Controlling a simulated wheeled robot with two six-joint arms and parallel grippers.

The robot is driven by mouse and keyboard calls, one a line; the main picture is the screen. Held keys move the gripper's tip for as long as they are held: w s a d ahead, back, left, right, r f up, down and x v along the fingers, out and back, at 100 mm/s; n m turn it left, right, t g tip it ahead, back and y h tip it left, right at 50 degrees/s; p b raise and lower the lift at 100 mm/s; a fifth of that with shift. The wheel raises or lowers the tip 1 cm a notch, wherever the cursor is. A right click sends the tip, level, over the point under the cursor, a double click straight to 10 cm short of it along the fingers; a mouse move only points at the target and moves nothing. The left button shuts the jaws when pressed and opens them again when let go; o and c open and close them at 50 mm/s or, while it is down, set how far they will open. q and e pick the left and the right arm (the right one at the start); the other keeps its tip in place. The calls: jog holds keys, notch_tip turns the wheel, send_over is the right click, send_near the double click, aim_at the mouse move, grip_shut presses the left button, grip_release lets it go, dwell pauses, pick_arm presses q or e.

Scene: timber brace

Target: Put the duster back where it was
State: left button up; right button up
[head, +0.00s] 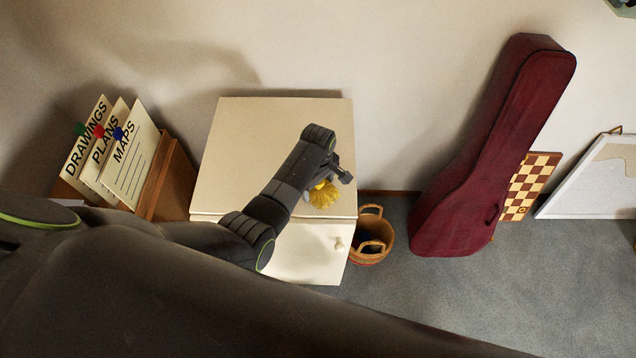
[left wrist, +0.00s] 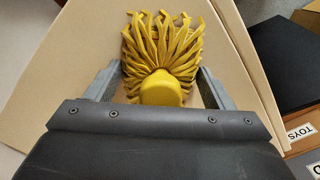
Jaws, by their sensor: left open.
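The duster (head: 323,195) has a yellow head of thick strands and lies on top of the white cabinet (head: 235,140), near its front right. In the left wrist view the duster (left wrist: 163,50) sits between the two fingers of my left gripper (left wrist: 155,85), with a gap visible on each side. My left gripper (head: 335,178) is open above the cabinet top, over the duster. The arm hides part of the duster in the head view. My right gripper is not in view.
A wooden file box with cards (head: 125,160) stands left of the cabinet. A wicker basket (head: 378,255) is on the floor at its right. A dark red instrument case (head: 490,150), a chessboard (head: 528,185) and a whitish framed panel (head: 600,180) lean on the wall. The cabinet's back left is clear.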

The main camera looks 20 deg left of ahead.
pick_arm(q)
notch_tip(320, 180, up, 12)
jog(key=shift+r, duration=0.2)
dwell(0.4)
dwell(0.5)
